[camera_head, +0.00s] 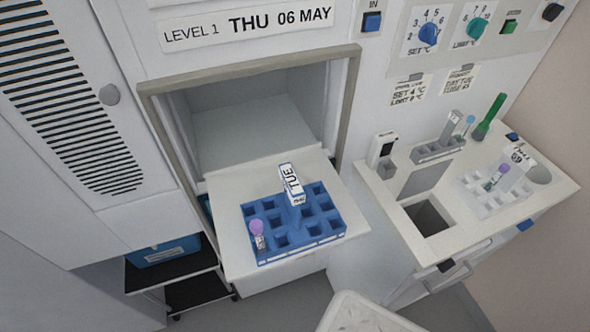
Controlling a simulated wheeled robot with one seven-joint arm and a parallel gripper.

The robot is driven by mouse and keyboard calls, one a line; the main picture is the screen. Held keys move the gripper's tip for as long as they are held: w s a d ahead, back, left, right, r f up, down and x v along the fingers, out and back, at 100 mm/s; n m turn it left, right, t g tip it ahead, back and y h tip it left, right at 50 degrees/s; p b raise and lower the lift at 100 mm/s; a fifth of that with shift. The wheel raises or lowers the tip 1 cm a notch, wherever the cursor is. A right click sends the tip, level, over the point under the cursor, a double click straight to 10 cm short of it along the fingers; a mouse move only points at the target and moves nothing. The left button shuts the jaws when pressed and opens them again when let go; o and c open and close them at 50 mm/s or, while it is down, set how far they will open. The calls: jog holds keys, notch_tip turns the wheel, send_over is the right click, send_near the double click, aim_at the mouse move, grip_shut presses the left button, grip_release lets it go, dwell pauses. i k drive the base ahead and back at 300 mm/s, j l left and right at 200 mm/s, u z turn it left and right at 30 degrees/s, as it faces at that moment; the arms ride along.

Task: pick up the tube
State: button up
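A tube with a purple cap (257,229) and a white printed label stands in the front left corner of a blue rack (296,258). The rest of the rack's holes look empty, apart from those hidden by a white block marked TUE (291,184) at its back middle. Another small tube with a purple cap (493,181) leans in a white rack (480,207) on the right counter. A large green tube (489,116) stands tilted at the back of that counter. My gripper is not in view.
The blue rack sits on a pulled-out shelf (232,247) before an open, empty chamber (262,115). The right counter (540,195) has a square opening (429,216) and a grey rack (437,152). A dark cart (185,290) stands at lower left.

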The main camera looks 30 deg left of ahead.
aim_at(256, 226)
jog(key=j+u, duration=0.2)
jog(key=u, duration=1.55)
jog(key=k+z, duration=0.3)
jog(key=k+l+z, duration=0.1)
jog(key=z, duration=0.15)
jog(key=k, duration=0.1)
